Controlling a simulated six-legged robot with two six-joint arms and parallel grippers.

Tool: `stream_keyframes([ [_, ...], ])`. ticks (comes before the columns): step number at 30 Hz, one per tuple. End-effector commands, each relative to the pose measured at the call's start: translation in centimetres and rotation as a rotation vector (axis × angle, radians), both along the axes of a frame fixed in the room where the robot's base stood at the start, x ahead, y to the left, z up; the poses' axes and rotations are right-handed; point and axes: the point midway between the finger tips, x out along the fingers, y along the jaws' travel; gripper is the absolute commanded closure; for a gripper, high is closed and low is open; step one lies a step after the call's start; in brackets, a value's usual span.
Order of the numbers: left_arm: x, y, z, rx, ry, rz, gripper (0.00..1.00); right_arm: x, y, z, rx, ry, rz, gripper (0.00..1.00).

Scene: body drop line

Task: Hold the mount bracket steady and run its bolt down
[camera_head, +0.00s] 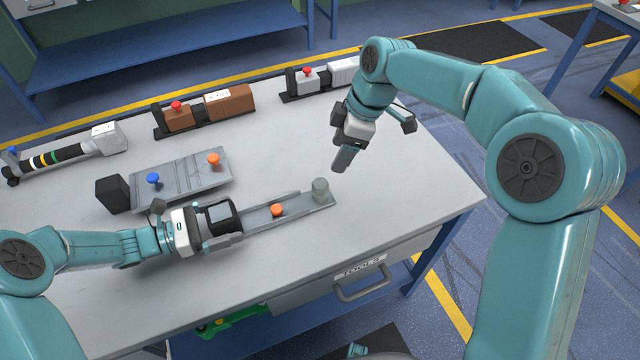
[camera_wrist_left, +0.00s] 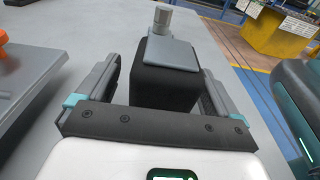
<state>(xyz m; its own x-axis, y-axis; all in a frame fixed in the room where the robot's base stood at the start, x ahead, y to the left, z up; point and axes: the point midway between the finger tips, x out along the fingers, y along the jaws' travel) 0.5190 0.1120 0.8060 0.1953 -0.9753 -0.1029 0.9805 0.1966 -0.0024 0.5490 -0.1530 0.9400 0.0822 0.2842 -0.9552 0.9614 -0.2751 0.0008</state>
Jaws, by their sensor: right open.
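The mount bracket (camera_head: 300,203) appears to be the long grey channel lying on the table, with a black block (camera_wrist_left: 165,85) at its left end. An orange knob (camera_head: 277,210) stands on its middle and a grey cylinder (camera_head: 320,189) stands upright at its right end. I cannot tell which of these is the bolt. My left gripper (camera_head: 222,218) has its fingers on both sides of the black block; whether they press on it I cannot tell. My right gripper (camera_head: 342,167) is open, pointing down above the table, apart from the bracket and up-right of the grey cylinder.
A grey plate (camera_head: 190,172) with blue and orange knobs and a black block lies behind the bracket. A brown assembly (camera_head: 228,100), a grey-white one (camera_head: 308,80) and a banded tool (camera_head: 70,153) lie along the back. The table's right side is clear.

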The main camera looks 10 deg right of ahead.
Motion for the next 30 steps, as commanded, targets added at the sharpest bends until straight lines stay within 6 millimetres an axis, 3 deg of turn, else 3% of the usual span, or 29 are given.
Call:
stream_keyframes([
  [6, 0.0, 0.0, 0.1, -0.002, -0.001, -0.001, 0.06, 0.0, 0.0, 0.0, 0.0, 0.0, 0.0, 0.35],
  [10, -0.1, 1.1, 0.2, -0.001, -0.002, 0.002, 0.06, 0.0, 0.0, 0.0, 0.0, 0.0, 0.0, 0.35],
  [21, -1.7, 8.9, 1.0, 0.0, -0.002, 0.004, 0.06, 0.0, 0.0, 0.0, 0.0, 0.0, 0.0, 0.35],
  [30, -2.3, 11.7, 1.3, -0.001, -0.001, 0.0, 0.06, 0.0, 0.0, 0.0, 0.0, 0.0, 0.0, 0.35],
])
